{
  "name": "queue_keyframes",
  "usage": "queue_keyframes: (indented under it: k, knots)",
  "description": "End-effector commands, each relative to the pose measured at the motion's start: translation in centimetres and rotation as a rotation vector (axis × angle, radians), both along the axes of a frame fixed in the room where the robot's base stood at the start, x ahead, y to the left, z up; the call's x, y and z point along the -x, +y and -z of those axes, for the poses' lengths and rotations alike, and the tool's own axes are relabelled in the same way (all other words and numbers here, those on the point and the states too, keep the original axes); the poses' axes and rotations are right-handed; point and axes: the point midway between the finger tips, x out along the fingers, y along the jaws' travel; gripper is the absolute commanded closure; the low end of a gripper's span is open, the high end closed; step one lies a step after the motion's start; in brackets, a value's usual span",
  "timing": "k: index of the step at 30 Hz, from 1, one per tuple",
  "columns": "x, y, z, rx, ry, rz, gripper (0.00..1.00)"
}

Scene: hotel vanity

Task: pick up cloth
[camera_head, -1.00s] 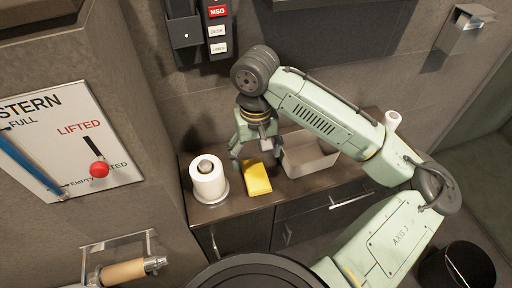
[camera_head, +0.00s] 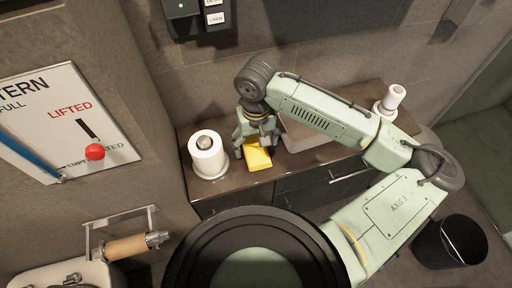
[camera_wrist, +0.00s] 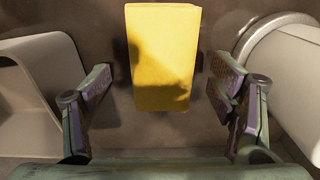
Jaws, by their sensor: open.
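The cloth (camera_head: 257,159) is a yellow folded block lying on the dark vanity top. It also shows in the wrist view (camera_wrist: 162,55), at the top centre, with a shadow over its lower half. My gripper (camera_head: 254,146) is above the cloth, pointing down. In the wrist view its fingers (camera_wrist: 160,95) are spread, one on each side of the cloth, with a gap on both sides. Nothing is between them in a grip. In the head view the gripper hides the cloth's far end.
A white paper roll on a holder (camera_head: 208,157) stands just left of the cloth. A pale open bin (camera_head: 307,137) is just right, partly behind my arm. A white roll (camera_head: 391,99) stands at the far right of the vanity top (camera_head: 228,187). A black bin (camera_head: 450,241) stands on the floor.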

Motion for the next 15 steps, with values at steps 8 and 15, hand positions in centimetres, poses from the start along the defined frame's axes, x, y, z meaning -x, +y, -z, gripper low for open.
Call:
queue_keyframes:
  k: [8,15]
  knots:
    - [-0.01,0.0,1.1,0.0,0.0,0.0,0.22]
    - [-0.01,-0.01,1.07,0.0,0.0,0.0,0.34]
